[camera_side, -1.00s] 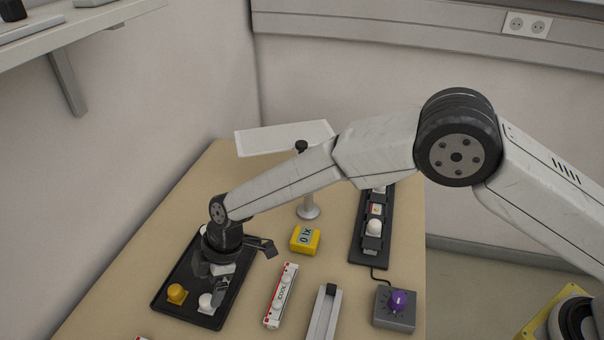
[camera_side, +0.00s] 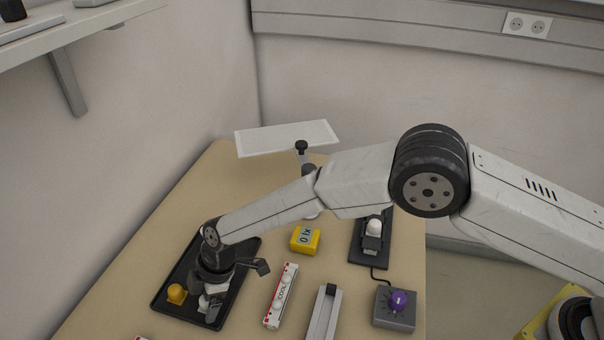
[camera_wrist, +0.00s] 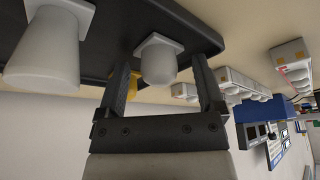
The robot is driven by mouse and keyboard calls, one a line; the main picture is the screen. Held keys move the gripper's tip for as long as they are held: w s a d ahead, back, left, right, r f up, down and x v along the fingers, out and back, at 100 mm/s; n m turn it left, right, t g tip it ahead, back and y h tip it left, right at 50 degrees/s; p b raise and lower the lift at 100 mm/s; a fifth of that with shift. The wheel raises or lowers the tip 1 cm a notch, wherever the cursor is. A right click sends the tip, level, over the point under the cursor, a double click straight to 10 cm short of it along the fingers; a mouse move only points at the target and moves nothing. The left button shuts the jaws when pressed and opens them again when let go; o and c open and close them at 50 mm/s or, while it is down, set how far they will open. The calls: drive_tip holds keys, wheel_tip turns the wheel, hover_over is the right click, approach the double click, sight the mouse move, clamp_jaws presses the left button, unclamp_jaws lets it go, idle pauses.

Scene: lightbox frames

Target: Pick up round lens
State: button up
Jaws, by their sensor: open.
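A dark tray (camera_side: 188,316) lies at the left front of the table and holds the lenses. In the wrist view, a white lens with a rounded end on a square base (camera_wrist: 158,64) stands between the fingers of my open gripper (camera_wrist: 160,72). I cannot tell whether a finger touches it. A larger white tapered lens (camera_wrist: 45,50) is to the left. A yellow lens shows in the side view (camera_side: 176,293), and is mostly hidden behind a finger in the wrist view. In the side view, my gripper (camera_side: 214,291) is low over the tray, beside a white lens (camera_side: 207,303).
Right of the tray are a yellow block marked 0.1x (camera_side: 305,240), a white labelled bar (camera_side: 281,296) and a grey rail (camera_side: 324,312). A grey box with a purple knob (camera_side: 395,308) is wired to a black rail (camera_side: 368,255). A white panel on a stand (camera_side: 287,138) is behind.

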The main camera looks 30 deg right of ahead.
sight(199, 301)
clamp_jaws()
drive_tip(key=shift+r, duration=0.15)
drive_tip(key=shift+r, duration=1.55)
drive_tip(key=s+d+r, duration=0.8)
drive_tip(key=s+r, duration=0.1)
drive_tip(key=s, duration=0.2)
drive_tip(key=shift+d+r, duration=0.3)
drive_tip(key=shift+d, duration=0.1)
